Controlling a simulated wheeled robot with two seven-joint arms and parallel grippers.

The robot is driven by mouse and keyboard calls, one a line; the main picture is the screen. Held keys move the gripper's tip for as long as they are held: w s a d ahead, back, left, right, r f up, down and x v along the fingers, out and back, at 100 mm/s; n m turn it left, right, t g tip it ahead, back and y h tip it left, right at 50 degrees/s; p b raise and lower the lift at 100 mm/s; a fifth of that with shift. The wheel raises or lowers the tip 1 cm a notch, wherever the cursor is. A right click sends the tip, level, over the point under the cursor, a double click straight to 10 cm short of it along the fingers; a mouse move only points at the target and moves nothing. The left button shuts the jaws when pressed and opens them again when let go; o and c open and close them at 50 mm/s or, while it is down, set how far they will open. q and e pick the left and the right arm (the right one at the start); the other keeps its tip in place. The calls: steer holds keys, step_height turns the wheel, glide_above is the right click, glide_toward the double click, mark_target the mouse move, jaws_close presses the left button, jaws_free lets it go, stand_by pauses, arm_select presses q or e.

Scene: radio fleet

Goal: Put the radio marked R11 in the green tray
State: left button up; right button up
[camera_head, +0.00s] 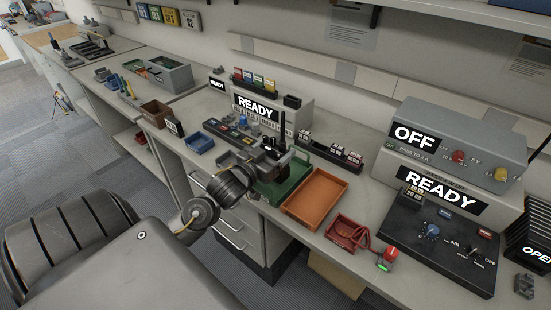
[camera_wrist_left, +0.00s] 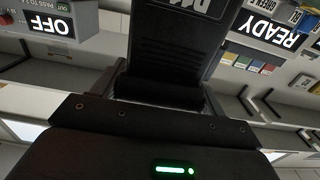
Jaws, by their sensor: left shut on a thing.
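My left gripper (camera_head: 268,158) is shut on a black radio (camera_head: 283,143), which stands upright with its antenna up, over or inside the green tray (camera_head: 292,186) on the bench. I cannot tell whether the radio touches the tray floor. In the left wrist view the black radio (camera_wrist_left: 170,50) fills the space between the fingers of my left gripper (camera_wrist_left: 160,85). My right gripper is not in view.
An orange tray (camera_head: 317,197) and a red tray (camera_head: 346,234) with a red cord lie to the right. A blue bin (camera_head: 199,143) is to the left. Behind stand a READY unit (camera_head: 290,118) and a rack of small radios (camera_head: 330,157). An OFF unit (camera_head: 470,135) is at right.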

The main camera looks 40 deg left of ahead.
mark_target(276, 157)
arm_select(q)
steer(key=shift+w+a+f, duration=0.15)
steer(key=shift+f, duration=1.65)
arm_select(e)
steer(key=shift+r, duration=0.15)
arm_select(q)
steer(key=o, duration=1.2)
steer(key=shift+f, duration=0.15)
steer(key=shift+o, duration=0.2)
steer(key=s+b, duration=0.1)
steer(key=s, duration=1.1)
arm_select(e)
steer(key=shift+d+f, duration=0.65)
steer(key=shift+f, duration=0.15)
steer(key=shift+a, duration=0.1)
